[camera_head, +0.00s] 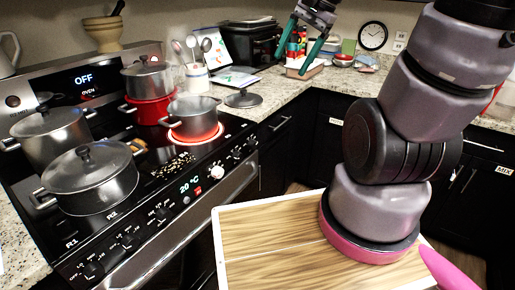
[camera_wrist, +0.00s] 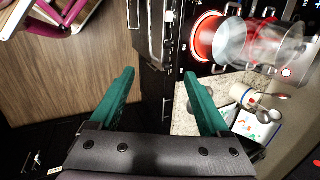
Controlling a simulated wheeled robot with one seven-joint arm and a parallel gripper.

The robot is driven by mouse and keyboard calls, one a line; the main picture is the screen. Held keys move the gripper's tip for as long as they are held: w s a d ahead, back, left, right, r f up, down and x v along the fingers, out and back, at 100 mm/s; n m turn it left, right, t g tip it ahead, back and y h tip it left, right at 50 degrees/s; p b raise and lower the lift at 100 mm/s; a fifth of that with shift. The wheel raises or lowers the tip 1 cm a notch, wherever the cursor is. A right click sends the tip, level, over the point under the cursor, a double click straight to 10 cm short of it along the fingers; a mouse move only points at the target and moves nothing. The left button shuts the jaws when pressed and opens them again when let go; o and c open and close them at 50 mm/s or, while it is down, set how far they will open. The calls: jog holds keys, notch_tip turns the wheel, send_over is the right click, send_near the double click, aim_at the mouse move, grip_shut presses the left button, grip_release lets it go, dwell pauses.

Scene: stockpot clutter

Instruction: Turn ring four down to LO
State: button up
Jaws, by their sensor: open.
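The black stove (camera_head: 150,215) stands at left with a row of knobs along its front. One ring (camera_head: 196,136) glows red under a grey pot (camera_head: 192,113); the glow also shows in the wrist view (camera_wrist: 203,37). My gripper (camera_head: 293,63) is open and empty, raised above the back counter, away from the knobs. Its teal fingers also show in the wrist view (camera_wrist: 160,75).
Lidded pots (camera_head: 92,178) crowd the left rings, and a red pot (camera_head: 150,108) stands behind. A utensil crock (camera_head: 196,77) and a lid (camera_head: 243,98) are on the counter. A wood-topped surface (camera_head: 270,250) is in front. Floor room between is narrow.

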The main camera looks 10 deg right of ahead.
jog(key=w+f+m+g+y, duration=0.3)
jog(key=w+f+m+y, duration=0.25)
jog(key=f+m, duration=0.45)
jog(key=m+t+y, duration=0.1)
jog(key=m+t, duration=1.4)
jog(key=m, duration=1.9)
send_near(255, 146)
jog(key=x, duration=0.8)
jog(key=shift+w+a, duration=0.1)
jog(key=shift+w, duration=0.2)
grip_shut()
